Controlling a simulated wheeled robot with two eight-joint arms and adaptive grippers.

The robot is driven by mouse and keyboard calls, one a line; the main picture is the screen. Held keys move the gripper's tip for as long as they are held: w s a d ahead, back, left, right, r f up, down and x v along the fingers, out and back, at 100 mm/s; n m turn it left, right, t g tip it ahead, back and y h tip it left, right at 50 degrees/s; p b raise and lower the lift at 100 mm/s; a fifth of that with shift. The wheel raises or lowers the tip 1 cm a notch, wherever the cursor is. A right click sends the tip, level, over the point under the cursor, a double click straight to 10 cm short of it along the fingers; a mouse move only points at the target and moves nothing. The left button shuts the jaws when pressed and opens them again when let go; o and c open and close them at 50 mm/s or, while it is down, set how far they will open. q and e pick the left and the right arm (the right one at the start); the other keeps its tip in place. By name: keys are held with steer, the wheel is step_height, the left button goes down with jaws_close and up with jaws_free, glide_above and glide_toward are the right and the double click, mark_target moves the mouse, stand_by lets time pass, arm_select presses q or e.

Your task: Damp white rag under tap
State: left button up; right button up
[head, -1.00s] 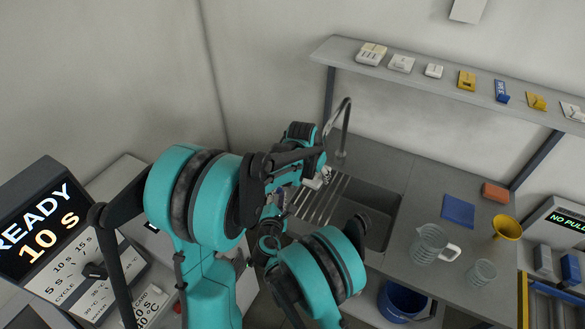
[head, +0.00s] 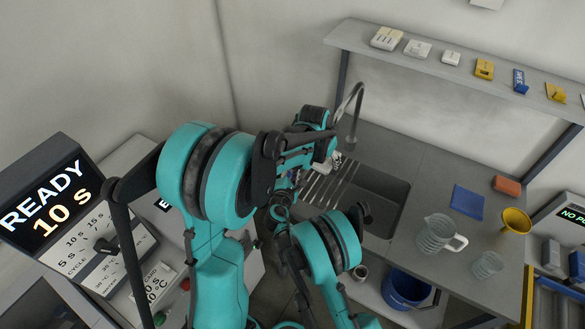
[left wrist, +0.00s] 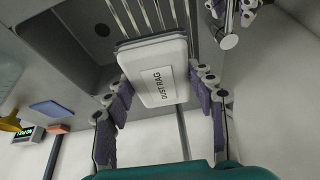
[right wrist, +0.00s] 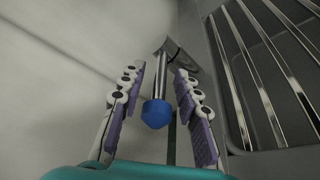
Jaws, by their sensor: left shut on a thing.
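The white folded rag (left wrist: 158,72), printed "DUST RAG", lies between the fingers of my left gripper (left wrist: 153,88), which is shut on it. The rag is in front of the sink (left wrist: 85,35) and its drainer bars. The tap (head: 352,110) is a tall curved metal pipe behind the sink in the head view. A metal tube end (left wrist: 228,41) shows right of the rag in the left wrist view. My right gripper (right wrist: 159,75) is open around a blue knob (right wrist: 157,113) on a metal rod, with gaps on both sides. My arms hide much of the tap area in the head view.
A measuring jug (head: 438,235), a beaker (head: 487,265), a blue cloth (head: 467,202), an orange-red block (head: 507,186) and a yellow funnel (head: 516,221) stand right of the sink. A blue bucket (head: 405,287) is below. A shelf (head: 440,68) runs above. A READY console (head: 45,210) is at left.

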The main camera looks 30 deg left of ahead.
jaws_close()
steer(key=shift+w+d+n+g+y, duration=0.1)
steer(key=shift+d+n+g+y, duration=0.25)
steer(key=shift+n+y, duration=0.3)
steer(key=shift+d+n+g+y, duration=0.25)
steer(key=shift+n+y, duration=0.2)
steer(key=shift+y, duration=0.3)
